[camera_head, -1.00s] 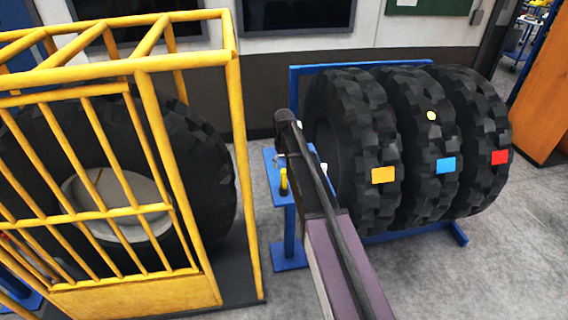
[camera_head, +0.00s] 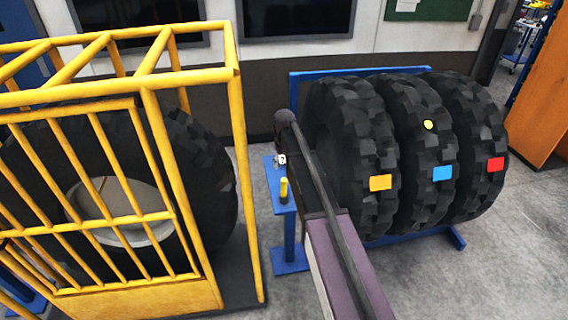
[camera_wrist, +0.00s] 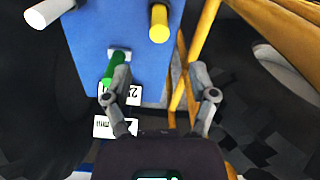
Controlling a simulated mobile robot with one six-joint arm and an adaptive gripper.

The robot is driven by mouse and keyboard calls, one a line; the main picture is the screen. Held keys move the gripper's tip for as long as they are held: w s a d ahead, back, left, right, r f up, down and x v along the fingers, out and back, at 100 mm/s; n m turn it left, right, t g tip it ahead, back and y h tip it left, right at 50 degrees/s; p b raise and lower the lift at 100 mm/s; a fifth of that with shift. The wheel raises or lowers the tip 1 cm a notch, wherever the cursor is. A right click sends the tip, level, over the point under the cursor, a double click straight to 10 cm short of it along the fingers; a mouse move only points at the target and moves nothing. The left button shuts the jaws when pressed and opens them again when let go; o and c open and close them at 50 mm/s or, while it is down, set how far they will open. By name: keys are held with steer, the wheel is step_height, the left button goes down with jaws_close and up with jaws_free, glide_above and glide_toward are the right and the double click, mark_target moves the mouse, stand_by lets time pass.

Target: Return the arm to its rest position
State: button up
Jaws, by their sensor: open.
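My gripper (camera_wrist: 160,76) is open in the wrist view, with nothing between its two fingers. The left finger overlaps the lower part of a green peg (camera_wrist: 113,68) on a blue stand top (camera_wrist: 88,40); I cannot tell whether they touch. In the head view my arm (camera_head: 335,235) reaches forward between the yellow cage and the tires, and the gripper itself is hidden. The blue stand (camera_head: 289,240) is just left of the arm there, with a yellow peg (camera_head: 284,188) on it.
A yellow cage (camera_head: 150,105) with a large tire (camera_head: 200,160) stands left. Tires with orange (camera_head: 381,182), blue (camera_head: 442,173) and red (camera_head: 496,164) patches stand right. The wrist view also shows a yellow peg (camera_wrist: 159,24), a pale peg (camera_wrist: 48,11) and cage bars (camera_wrist: 205,25) close by.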

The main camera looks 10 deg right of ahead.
stand_by(0.6)
steer(key=s+f+m+b, duration=0.1)
steer(key=s+f+b, duration=0.1)
steer(key=s, duration=1.2)
steer(key=s+f+m+b, duration=0.1)
steer(key=s+f+b, duration=0.2)
steer(key=s, duration=1.2)
steer(key=shift+d+f+b, duration=0.25)
steer(key=shift+f+b, duration=0.05)
